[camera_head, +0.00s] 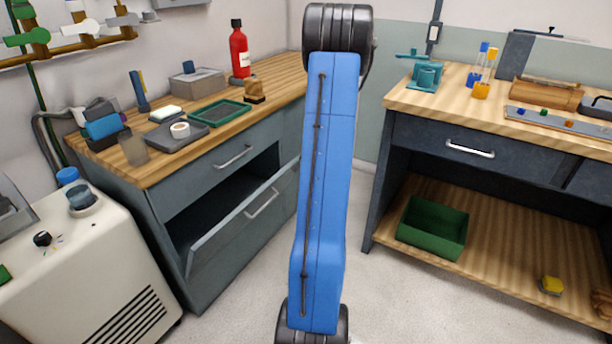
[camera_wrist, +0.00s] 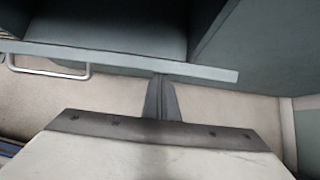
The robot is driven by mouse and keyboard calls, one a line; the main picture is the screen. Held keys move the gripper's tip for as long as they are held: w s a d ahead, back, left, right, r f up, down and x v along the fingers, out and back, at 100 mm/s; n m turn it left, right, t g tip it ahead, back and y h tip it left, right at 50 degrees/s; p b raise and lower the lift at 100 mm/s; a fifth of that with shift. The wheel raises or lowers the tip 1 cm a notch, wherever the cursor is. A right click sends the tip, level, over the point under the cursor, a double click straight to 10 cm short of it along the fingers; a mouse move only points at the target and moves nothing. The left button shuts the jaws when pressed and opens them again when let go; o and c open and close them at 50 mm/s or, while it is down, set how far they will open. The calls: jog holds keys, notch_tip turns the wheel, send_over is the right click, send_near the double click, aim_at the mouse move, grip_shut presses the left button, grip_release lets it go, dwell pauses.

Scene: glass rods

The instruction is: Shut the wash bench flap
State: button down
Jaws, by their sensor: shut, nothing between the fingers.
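The wash bench flap (camera_head: 235,228) is a grey-blue panel with a bar handle (camera_head: 262,204) on the front of the wooden-topped wash bench. It is tilted outward at the top, with a dark opening behind it. In the wrist view the flap's edge (camera_wrist: 190,68) crosses the upper part, with the handle (camera_wrist: 48,70) at left. My gripper (camera_wrist: 161,82) is shut and empty, its fingertips at or very close to the flap's edge near its right end. I cannot tell whether they touch.
A closed drawer (camera_head: 233,157) with its own handle sits above the opening. A white cabinet (camera_head: 85,265) stands at left. A second bench (camera_head: 440,105) with a green bin (camera_head: 432,228) on its lower shelf is at right. Pale floor lies between the benches.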

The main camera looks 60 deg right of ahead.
aim_at(292, 162)
jog(key=w, duration=0.1)
jog(key=w+r, duration=0.1)
jog(key=w+g, duration=0.1)
jog(key=shift+a+r, duration=0.1)
jog(key=shift+r, duration=0.15)
jog(key=w+r, duration=0.2)
jog(key=w, duration=0.4)
jog(key=shift+w+a, duration=0.3)
jog(key=shift+w, duration=0.1)
jog(key=shift+s, duration=0.1)
